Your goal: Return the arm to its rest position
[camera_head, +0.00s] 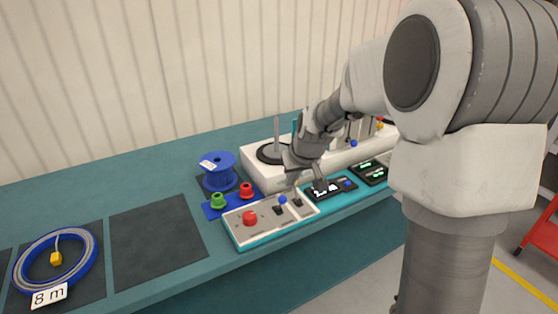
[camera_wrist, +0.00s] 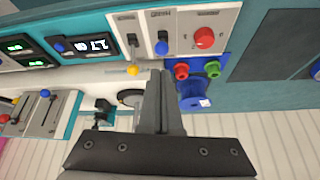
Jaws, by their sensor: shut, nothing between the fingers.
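My arm reaches out from the right of the head view over the bench. My gripper (camera_head: 318,184) points down above the right end of the control panel. In the wrist view my gripper (camera_wrist: 160,76) has its two fingers together with nothing between them. The grey control panel (camera_head: 262,232) lies below it, with a red button (camera_head: 250,218), a blue-knobbed lever (camera_head: 283,200) and black switches. In the head view I cannot tell whether the fingertips touch anything.
A blue reel (camera_head: 217,170) stands left of the white machine (camera_head: 258,176). Green (camera_head: 218,201) and red (camera_head: 246,190) buttons are in front of it. A display (camera_head: 325,193) sits right of the panel. A coiled blue cable (camera_head: 88,262) lies far left; a dark mat (camera_head: 155,243) is bare.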

